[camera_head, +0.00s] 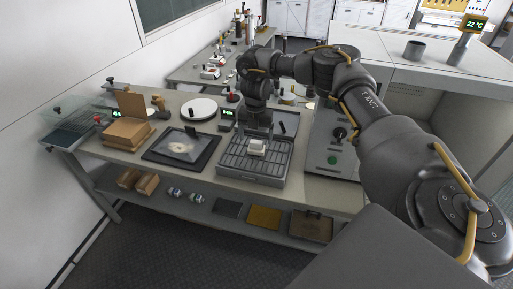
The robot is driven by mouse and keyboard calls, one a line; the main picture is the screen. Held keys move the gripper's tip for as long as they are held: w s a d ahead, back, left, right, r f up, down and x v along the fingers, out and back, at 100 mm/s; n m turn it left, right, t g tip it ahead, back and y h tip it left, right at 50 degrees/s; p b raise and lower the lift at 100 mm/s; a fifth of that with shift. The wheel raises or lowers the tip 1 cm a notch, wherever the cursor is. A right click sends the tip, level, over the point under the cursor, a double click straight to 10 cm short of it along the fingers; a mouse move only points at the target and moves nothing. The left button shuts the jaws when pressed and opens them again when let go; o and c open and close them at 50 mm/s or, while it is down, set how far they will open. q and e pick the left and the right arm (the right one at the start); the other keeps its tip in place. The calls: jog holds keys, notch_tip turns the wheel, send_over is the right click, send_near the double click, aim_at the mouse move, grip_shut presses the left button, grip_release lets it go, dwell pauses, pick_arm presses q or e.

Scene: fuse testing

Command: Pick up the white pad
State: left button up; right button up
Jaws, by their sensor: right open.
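A small white pad (257,147), block-like in shape, sits on the dark slotted tray (236,179) in the middle of the bench. My right gripper (258,136) points down just behind and above the white pad. Its jaws are open; the picture is too small to tell whether a finger touches the pad. My right arm reaches in from the right over the bench. My left gripper is not in view.
Left of the tray lies a dark square plate (153,155) with a pale patch. A round white disc (199,109) lies behind it, and a brown box (128,131) stands farther left.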

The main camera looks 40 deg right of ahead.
aim_at(256, 142)
jog(key=shift+f+p, duration=0.2)
jog(key=shift+p, duration=0.1)
notch_tip(256, 142, down, 4)
jog(key=shift+d+r+p, duration=0.1)
jog(key=shift+p, duration=0.8)
jog(key=shift+f, duration=0.5)
jog(key=c, duration=1.1)
jog(key=shift+r, duration=0.1)
